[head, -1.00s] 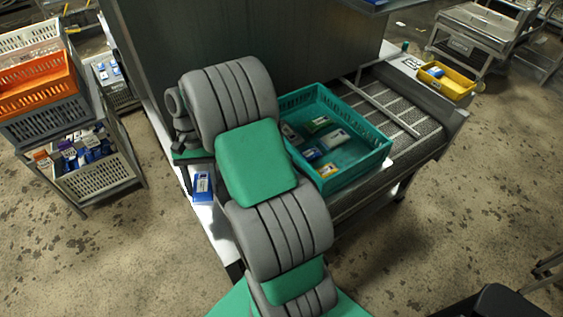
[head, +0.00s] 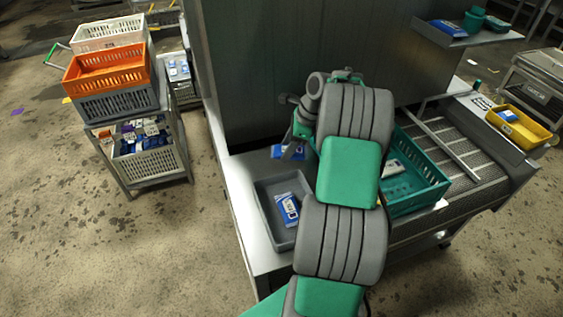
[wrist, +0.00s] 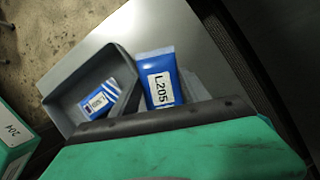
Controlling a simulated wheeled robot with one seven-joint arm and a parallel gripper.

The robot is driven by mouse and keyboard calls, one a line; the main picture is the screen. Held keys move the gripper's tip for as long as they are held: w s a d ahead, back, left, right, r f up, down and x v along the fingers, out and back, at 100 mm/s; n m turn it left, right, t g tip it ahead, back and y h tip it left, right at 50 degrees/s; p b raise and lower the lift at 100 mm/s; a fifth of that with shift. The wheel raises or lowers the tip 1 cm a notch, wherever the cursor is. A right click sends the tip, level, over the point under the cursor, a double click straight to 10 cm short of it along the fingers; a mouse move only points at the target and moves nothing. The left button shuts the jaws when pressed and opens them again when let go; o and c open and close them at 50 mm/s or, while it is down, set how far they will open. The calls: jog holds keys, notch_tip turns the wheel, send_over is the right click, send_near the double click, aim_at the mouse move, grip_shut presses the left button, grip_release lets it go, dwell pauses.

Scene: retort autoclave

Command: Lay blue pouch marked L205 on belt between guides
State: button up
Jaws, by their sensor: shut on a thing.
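The blue pouch marked L205 (wrist: 162,84) sticks out past the dark finger edge of my gripper (wrist: 165,118) in the wrist view, its white label facing the camera. My gripper is shut on it. In the head view the blue pouch (head: 284,153) shows at my gripper (head: 294,148), above the steel table by the tall panel; its label cannot be read there. The mesh belt (head: 432,130) lies to the right, beyond my arm. A metal guide bar (head: 452,148) runs along it. My arm hides part of the belt side.
A grey tray (head: 262,190) with another blue pouch (head: 287,208) stands on the steel table (head: 240,185). A teal crate (head: 425,205) stands between my arm and the belt. A yellow bin (head: 530,137) is at the far right. Stacked crates (head: 110,72) stand at left.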

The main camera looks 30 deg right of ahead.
send_over(271, 167)
jog(key=s+d, duration=0.1)
jog(key=s, duration=0.1)
jog(key=f, duration=0.5)
jog(key=shift+w+d, duration=0.2)
jog(key=shift+w, duration=0.05)
jog(key=shift+w+a+f+p, duration=0.1)
jog(key=shift+f+p, duration=0.1)
jog(key=shift+f, duration=0.5)
jog(key=shift+w+d+f+p, duration=0.1)
jog(key=shift+f+p, duration=0.1)
jog(key=shift+f, duration=0.55)
jog(key=shift+w+a+f+p, duration=0.1)
jog(key=shift+f+p, duration=0.1)
jog(key=shift+f, duration=0.5)
jog(key=o, duration=1.4)
jog(key=shift+o, duration=0.2)
jog(key=shift+r, duration=0.1)
